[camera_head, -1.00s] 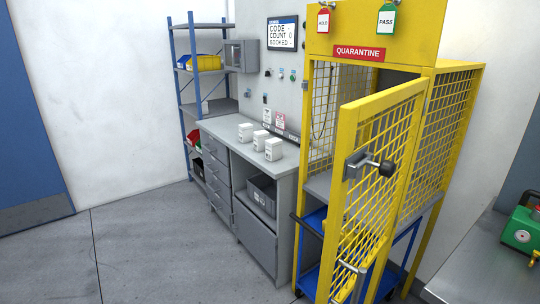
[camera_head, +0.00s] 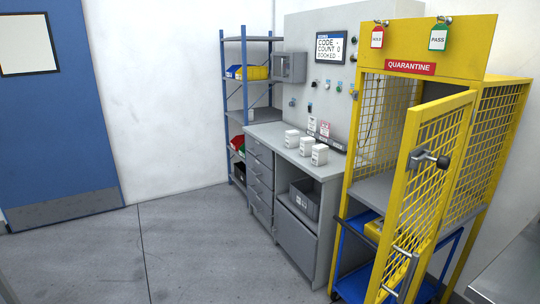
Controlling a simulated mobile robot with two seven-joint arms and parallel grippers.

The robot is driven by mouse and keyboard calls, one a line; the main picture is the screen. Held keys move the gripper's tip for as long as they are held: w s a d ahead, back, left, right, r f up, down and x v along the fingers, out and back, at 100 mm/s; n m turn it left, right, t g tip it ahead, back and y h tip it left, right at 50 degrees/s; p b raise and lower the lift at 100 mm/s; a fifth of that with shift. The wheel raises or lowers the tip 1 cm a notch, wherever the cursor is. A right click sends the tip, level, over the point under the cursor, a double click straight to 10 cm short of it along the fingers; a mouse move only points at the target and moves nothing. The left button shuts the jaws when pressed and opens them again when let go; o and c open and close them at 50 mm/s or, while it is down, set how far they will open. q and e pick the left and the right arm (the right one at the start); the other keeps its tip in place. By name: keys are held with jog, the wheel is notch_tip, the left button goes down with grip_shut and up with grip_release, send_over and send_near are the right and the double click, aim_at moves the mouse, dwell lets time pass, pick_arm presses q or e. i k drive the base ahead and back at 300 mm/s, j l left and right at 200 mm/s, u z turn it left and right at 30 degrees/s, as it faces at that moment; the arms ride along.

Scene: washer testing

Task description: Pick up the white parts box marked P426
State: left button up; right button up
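The workbench top (camera_head: 268,134) is against the back wall panel. Neither of my grippers is in view.
A yellow quarantine cage (camera_head: 408,50) with its mesh door (camera_head: 428,185) swung open stands right of the bench. A blue trolley (camera_head: 350,285) is under it. Blue-post shelving (camera_head: 246,90) stands left. The grey floor (camera_head: 170,250) in front is clear.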

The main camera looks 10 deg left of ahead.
aim_at(320, 151)
jog(key=i+j+u, duration=0.2)
jog(key=u, duration=0.25)
jog(key=i+j+u, duration=0.1)
jog(key=i+u, duration=0.25)
jog(key=u, duration=0.15)
jog(key=i, duration=1.35)
jog(key=i+j, duration=0.1)
jog(key=i, duration=1.2)
jog(key=i+z, duration=0.2)
jog(key=z, duration=0.15)
jog(key=i+z, duration=0.2)
jog(key=z, duration=0.15)
jog(key=i+j+z, duration=0.1)
jog(key=z, duration=0.3)
jog(key=i+z, duration=0.1)
jog(key=z, duration=0.35)
